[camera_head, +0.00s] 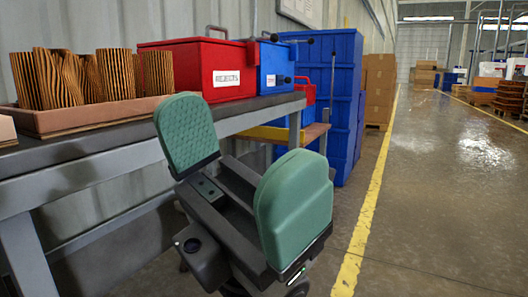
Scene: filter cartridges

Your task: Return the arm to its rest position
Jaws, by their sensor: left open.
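My left gripper (227,165) is in the middle of the view, with its two green pads wide apart and nothing between them. It is in front of the grey workbench (95,156), clear of the things on it. Several striped brown and black pleated filter cartridges (95,78) stand upright in a brown tray (100,118) at the bench's left. A red box (196,66) with a white label stands on the bench right of the tray. My right gripper is out of view.
A blue box (279,67) stands beside the red box. Tall blue containers (345,100) and stacked cardboard boxes (379,88) stand beyond the bench. A yellow line (372,190) runs along the floor. The wet-looking grey floor (450,190) at right is open.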

